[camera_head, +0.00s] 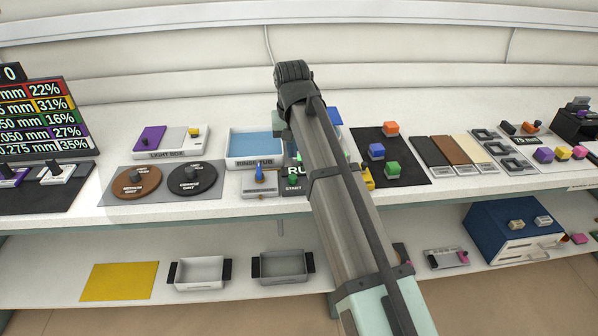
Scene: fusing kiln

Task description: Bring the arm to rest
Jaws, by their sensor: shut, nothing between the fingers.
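My arm rises from the lower right to a dark joint above the back of the worktop. Its long grey link crosses the middle of the view. My gripper is not visible; the part of the arm beyond the dark joint is mostly hidden behind the link. I cannot tell what is under or beside the gripper.
Left of the arm are a blue rinse tub (257,147), brown (137,183) and black (193,180) round pads and a light box (172,142). Right are a dark mat (407,167) with coloured blocks and several strips. The lower shelf holds two trays (199,272) (282,266) and a blue kiln (487,236).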

